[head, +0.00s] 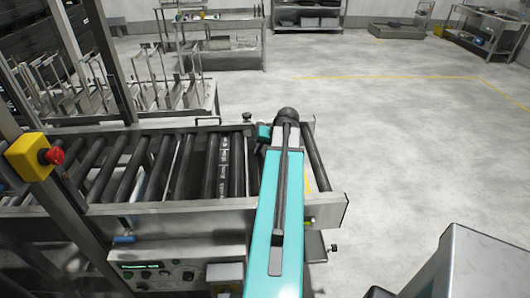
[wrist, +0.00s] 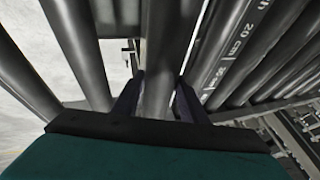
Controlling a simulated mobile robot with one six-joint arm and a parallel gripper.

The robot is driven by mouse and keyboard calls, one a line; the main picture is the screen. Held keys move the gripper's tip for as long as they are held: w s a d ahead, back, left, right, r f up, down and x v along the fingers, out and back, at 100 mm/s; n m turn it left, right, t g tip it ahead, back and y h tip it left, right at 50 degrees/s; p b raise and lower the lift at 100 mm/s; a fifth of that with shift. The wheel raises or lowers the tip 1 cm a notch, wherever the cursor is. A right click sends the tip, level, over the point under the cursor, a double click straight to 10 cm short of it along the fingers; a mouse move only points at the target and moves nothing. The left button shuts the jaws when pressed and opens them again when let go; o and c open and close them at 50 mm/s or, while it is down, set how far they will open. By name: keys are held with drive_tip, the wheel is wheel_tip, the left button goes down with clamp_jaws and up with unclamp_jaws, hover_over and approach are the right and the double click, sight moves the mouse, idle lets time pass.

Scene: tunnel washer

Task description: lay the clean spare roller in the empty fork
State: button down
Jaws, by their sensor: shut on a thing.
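My gripper (wrist: 157,100) is shut on a plain grey roller (wrist: 160,62), with one dark finger on each side of it. The roller runs away from the gripper between neighbouring rollers; I cannot tell whether it rests in a seat or is held above. In the head view my teal arm reaches over the right part of the roller conveyor (head: 150,208) and hides the gripper and this roller. I cannot make out the empty fork.
A roller with white ruler-like lettering (wrist: 232,55) lies just right of the held one; it also shows in the head view (head: 223,165). Another roller (wrist: 85,55) lies left. A yellow box with a red button (head: 32,157) stands left. Floor is free at right.

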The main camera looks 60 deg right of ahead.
drive_tip(key=shift+f+b, duration=0.7)
drive_tip(key=shift+f, duration=0.6)
drive_tip(key=shift+f, duration=0.2)
drive_tip(key=shift+f+b, duration=0.65)
drive_tip(key=shift+f, duration=0.1)
idle(0.4)
drive_tip(key=c, duration=1)
unclamp_jaws()
drive_tip(key=shift+a+f, duration=0.1)
drive_tip(key=shift+s, duration=0.1)
